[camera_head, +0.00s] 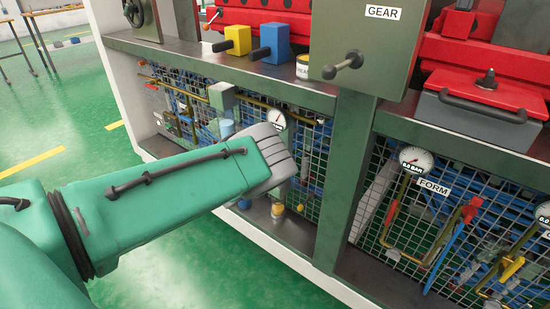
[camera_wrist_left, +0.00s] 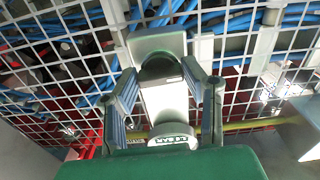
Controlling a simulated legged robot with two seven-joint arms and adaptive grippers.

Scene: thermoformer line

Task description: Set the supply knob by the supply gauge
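My left arm reaches in from the left in the head view, and its gripper end (camera_head: 275,160) is at the mesh of the lower bay. In the left wrist view the left gripper (camera_wrist_left: 162,78) has its two fingers apart. A grey fitting with a dark round part (camera_wrist_left: 158,68) lies between the fingertips; I cannot tell whether they touch it. I take this for the supply knob, but no label shows. A white gauge (camera_head: 277,118) stands just above the gripper; a gauge marked BAR (camera_wrist_left: 174,141) shows low between the fingers, its number unclear. The right gripper is out of view.
A second gauge (camera_head: 416,160) reads 0.0 BAR beside a FORM label (camera_head: 434,187) farther right. Wire mesh with pipes and blue hoses backs the bays. A green post (camera_head: 345,185) divides them. Yellow and blue blocks (camera_head: 275,42) sit on the ledge above.

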